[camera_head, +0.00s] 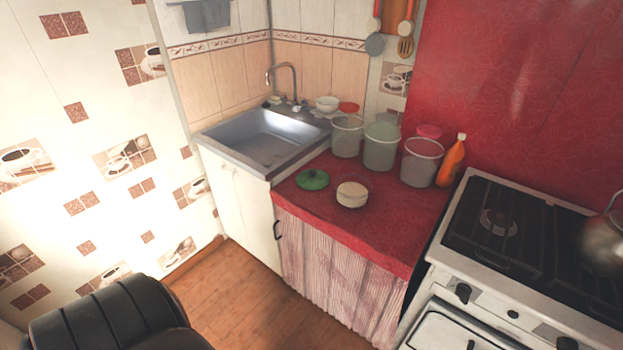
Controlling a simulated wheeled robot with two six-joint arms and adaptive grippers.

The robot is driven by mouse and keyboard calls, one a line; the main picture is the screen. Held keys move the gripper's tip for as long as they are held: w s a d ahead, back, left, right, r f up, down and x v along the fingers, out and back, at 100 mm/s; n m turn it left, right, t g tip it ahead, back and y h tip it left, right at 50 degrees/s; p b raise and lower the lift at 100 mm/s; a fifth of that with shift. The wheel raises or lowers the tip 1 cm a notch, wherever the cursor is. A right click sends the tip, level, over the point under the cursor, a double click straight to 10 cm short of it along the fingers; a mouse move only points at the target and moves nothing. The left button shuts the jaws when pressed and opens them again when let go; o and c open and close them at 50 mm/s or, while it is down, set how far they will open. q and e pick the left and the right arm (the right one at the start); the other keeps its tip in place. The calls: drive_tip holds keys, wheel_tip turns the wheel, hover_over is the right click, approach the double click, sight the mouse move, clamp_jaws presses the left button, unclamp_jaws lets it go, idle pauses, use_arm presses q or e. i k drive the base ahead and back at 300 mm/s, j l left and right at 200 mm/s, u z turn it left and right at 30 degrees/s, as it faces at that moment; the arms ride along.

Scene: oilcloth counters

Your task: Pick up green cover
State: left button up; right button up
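The green cover (313,180) is a round lid with a small dark knob. It lies flat on the red counter (385,229), close to the sink's right edge. Neither of my grippers shows in the head view. Nothing touches the cover from above, and it is fully visible.
Several buckets, including a green one (382,147), stand behind the cover, with an orange bottle (454,160) beside them. The sink (264,138) is at left and the stove (522,240) at right. Wooden floor (240,297) lies open before the counter.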

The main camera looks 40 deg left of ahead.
sight(310, 180)
drive_tip(key=i+j, duration=0.2)
drive_tip(key=j, duration=0.2)
drive_tip(key=i+j, duration=0.15)
drive_tip(key=j, duration=0.2)
drive_tip(key=i+j, duration=0.2)
drive_tip(key=j, duration=0.2)
drive_tip(key=i+j, duration=0.15)
drive_tip(key=j, duration=0.2)
